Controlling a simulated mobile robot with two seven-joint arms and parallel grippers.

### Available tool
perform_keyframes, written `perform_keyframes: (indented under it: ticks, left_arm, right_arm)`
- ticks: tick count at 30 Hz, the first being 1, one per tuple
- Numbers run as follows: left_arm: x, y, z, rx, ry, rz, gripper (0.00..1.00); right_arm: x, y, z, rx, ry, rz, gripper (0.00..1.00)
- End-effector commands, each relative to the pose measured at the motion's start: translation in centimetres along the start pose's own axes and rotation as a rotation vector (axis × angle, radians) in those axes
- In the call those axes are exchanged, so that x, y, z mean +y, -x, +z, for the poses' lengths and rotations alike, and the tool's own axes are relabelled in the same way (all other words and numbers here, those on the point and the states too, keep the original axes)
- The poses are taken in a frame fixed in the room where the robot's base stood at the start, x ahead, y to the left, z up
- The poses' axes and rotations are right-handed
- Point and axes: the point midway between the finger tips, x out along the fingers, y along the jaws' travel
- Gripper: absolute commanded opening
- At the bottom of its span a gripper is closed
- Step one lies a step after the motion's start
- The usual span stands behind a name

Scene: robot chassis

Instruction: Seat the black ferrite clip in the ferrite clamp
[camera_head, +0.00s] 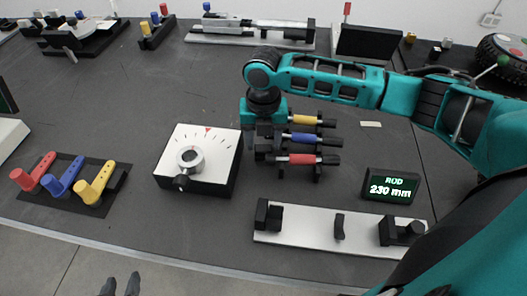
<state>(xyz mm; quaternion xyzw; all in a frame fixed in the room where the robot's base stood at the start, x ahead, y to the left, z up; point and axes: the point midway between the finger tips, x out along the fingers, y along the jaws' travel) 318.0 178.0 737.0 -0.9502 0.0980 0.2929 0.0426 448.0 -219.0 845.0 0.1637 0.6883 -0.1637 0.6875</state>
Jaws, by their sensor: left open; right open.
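I cannot make out with certainty which piece is the black ferrite clip or which fixture is the ferrite clamp. A white plate (300,228) at the front right carries black blocks at its ends and a small upright black piece (339,227) between them. My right gripper (264,148) points down between the white dial box and the rack of colored handles. It is open, and I see nothing held in it; its fingertips are partly hard to separate from the dark parts behind. My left gripper is not in view.
Yellow, blue and red banded handles (303,159) lie close right of the gripper. A white dial box (224,168) is left of it. Colored levers (60,180) stand farther left. A display (391,186) reads "ROD 230 mm". More fixtures line the back; the table's left middle is clear.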

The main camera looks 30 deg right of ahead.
Motion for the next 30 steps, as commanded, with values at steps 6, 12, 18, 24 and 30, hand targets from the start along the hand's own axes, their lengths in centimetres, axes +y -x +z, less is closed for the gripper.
perform_keyframes:
  ticks: [6,12,18,24,30]
  left_arm:
    - [0.1,-0.2,0.3,0.000,0.000,0.001,0.43]
    - [0.1,-0.2,0.3,-0.001,0.001,0.001,0.43]
    - [0.2,0.0,0.6,-0.006,0.002,0.003,0.43]
    - [0.2,0.0,0.7,-0.008,0.002,0.004,0.43]
    - [0.2,0.0,0.7,-0.007,0.002,0.004,0.43]
  right_arm:
    - [0.0,-2.4,0.0,0.000,0.001,-0.001,0.53]
    - [0.0,-2.4,0.1,-0.002,0.001,0.000,0.53]
    - [0.0,-2.4,0.1,-0.002,0.001,0.000,0.37]
    - [0.0,-2.4,0.1,-0.002,0.001,0.000,0.18]
    - [0.0,-2.3,0.1,-0.002,0.000,0.001,0.09]
